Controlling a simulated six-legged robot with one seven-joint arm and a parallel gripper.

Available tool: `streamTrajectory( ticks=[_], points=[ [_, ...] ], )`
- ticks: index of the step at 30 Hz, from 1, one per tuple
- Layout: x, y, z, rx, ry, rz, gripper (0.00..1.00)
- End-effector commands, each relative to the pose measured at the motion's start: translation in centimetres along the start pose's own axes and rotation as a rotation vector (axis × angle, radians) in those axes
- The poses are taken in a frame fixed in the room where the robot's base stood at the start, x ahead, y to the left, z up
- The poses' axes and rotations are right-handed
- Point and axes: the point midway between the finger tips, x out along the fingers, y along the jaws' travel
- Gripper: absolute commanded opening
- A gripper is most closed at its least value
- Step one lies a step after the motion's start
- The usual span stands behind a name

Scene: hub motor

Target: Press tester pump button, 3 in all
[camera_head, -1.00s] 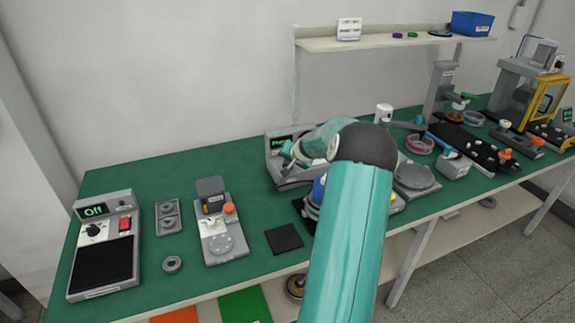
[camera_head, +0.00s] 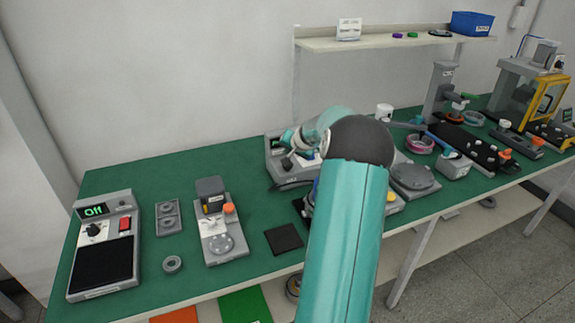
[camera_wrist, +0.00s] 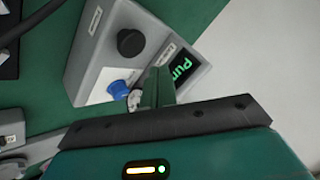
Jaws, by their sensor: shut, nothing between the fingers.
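The grey tester (camera_head: 279,176) stands at the back of the green bench, partly behind my arm in the head view. The wrist view shows the tester (camera_wrist: 96,65) at a slant, with a black knob (camera_wrist: 131,42), a blue button (camera_wrist: 118,89) and a lit display (camera_wrist: 181,67) whose green text starts "Pu". My gripper (camera_head: 290,137) is shut and empty over the tester. In the wrist view my gripper (camera_wrist: 156,84) shows between the blue button and the display, beside the button. I cannot tell its height above the panel.
A scale-like device reading "Off" (camera_head: 105,225), a grey fixture (camera_head: 221,228) and a black pad (camera_head: 284,239) are to the left. A grey round plate (camera_head: 415,177) and more equipment crowd the right. A shelf (camera_head: 375,42) hangs above the back.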

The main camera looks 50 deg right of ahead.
Motion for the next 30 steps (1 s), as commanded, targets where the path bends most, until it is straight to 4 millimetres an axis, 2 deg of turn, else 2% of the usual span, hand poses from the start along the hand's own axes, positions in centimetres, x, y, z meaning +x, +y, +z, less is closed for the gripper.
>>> streamTrajectory(
  ticks=[9,30],
  points=[
    [-1.7,-1.2,-1.2,-0.001,0.001,0.000,0.00],
    [-1.6,-1.2,-1.2,0.000,0.000,0.000,0.00]
  ],
)
